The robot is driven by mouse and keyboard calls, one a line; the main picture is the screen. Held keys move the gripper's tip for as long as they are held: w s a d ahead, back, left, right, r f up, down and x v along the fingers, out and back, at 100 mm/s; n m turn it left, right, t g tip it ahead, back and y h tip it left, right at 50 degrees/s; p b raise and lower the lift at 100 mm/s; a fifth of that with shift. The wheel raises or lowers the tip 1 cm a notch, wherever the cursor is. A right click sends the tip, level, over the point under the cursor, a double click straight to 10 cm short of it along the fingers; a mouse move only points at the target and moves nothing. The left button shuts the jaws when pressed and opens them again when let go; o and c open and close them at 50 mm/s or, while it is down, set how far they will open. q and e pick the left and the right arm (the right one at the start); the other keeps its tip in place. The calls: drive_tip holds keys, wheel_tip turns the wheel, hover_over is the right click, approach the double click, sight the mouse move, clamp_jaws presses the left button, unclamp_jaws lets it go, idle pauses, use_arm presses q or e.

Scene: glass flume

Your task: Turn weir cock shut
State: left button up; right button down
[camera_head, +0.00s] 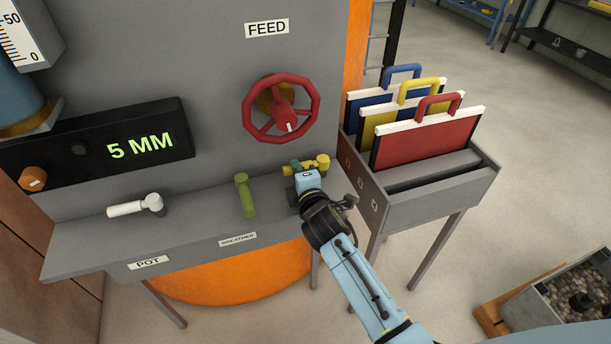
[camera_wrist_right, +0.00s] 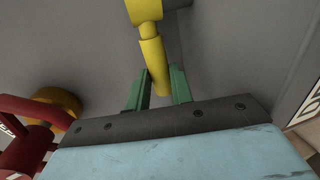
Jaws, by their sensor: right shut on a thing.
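A yellow cock (camera_head: 321,161) sits at the right end of the grey shelf, against the panel; its label is not visible behind my arm. My right gripper (camera_head: 301,167) is at its left part, with green fingers. In the right wrist view the yellow handle (camera_wrist_right: 153,58) runs down between the two fingers (camera_wrist_right: 158,88), which are shut on it. A green cock (camera_head: 244,195) and a white cock (camera_head: 137,205) over a POT label stand further left. My left gripper is not in view.
A red handwheel (camera_head: 281,108) under the FEED label is above the shelf; it also shows in the right wrist view (camera_wrist_right: 28,148). A grey rack (camera_head: 440,190) holding blue, yellow and red panels stands close on the right. A display (camera_head: 120,143) reads 5 MM.

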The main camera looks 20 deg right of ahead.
drive_tip(key=c, duration=1.2)
unclamp_jaws()
drive_tip(key=shift+c, duration=0.2)
drive_tip(key=s+r+p, duration=0.1)
drive_tip(key=s+r, duration=0.1)
drive_tip(key=s, duration=1.1)
drive_tip(key=shift+r, duration=0.3)
